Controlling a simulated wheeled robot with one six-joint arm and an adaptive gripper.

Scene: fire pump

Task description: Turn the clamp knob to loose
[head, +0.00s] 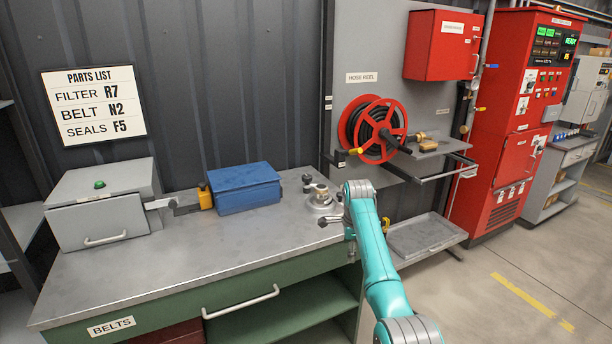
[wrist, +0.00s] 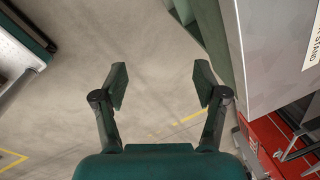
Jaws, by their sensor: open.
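A round metal fitting (head: 320,196) stands at the right end of the workbench (head: 215,240) in the head view. A small dark knob-like part (head: 325,222) shows just in front of it, close to my teal arm; I cannot tell whether it is the clamp knob. Neither its setting nor any marking is readable. My gripper (wrist: 161,82) shows in the wrist view with its two fingers wide apart and nothing between them. Bare floor shows behind the fingers, and no knob is in that view. In the head view my arm's end is beside the bench's right end.
A blue box (head: 245,188), a yellow padlock-like piece (head: 205,196) and a grey case (head: 103,215) stand on the bench. A red hose reel (head: 372,128) hangs behind. A low grey tray (head: 425,236) is right of my arm. Open floor (head: 520,290) lies at right.

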